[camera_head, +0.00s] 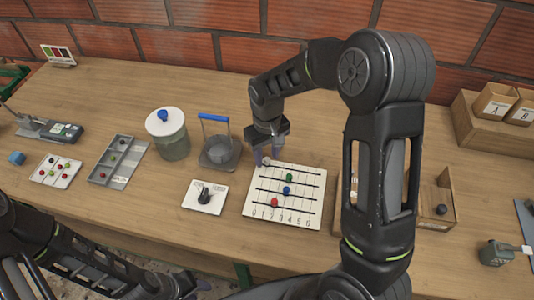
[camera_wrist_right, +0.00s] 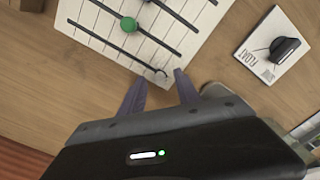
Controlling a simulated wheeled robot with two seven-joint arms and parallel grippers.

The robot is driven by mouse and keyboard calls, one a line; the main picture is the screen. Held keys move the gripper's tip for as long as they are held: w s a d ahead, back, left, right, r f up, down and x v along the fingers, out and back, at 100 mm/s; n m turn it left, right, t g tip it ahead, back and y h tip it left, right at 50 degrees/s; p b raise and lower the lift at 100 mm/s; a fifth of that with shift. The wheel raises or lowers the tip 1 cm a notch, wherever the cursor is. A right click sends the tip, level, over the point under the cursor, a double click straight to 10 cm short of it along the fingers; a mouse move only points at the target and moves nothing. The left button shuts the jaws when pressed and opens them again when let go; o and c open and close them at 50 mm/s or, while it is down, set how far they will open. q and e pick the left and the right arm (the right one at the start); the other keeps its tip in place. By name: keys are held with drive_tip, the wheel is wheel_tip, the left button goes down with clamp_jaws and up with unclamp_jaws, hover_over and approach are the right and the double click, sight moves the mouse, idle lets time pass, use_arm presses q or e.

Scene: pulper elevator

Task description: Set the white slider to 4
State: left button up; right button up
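The slider board (camera_head: 312,205) is a white panel with several dark slots and numbers along its near edge, rising to the right. The white slider (camera_head: 266,161) is at the left end of the farthest slot, the low-number end. It shows faintly in the right wrist view (camera_wrist_right: 160,74), pale against the board. Green (camera_head: 289,179), blue (camera_head: 286,190) and red (camera_head: 273,202) sliders sit on the nearer slots. My right gripper (camera_head: 267,158) is open, its fingertips around or just over the white slider; contact is unclear. My left gripper (camera_head: 196,287) is low at the bottom edge, its fingers unclear.
A white dial panel (camera_head: 205,197) lies left of the board. A blue-handled container (camera_head: 220,151) and a lidded jar (camera_head: 168,134) stand behind it. A wooden box (camera_head: 438,191) is to the right, partly behind my right arm. Bare table lies in front of the dial panel.

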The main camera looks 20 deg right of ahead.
drive_tip(key=shift+f, duration=0.1)
clamp_jaws()
idle(0.4)
idle(1.0)
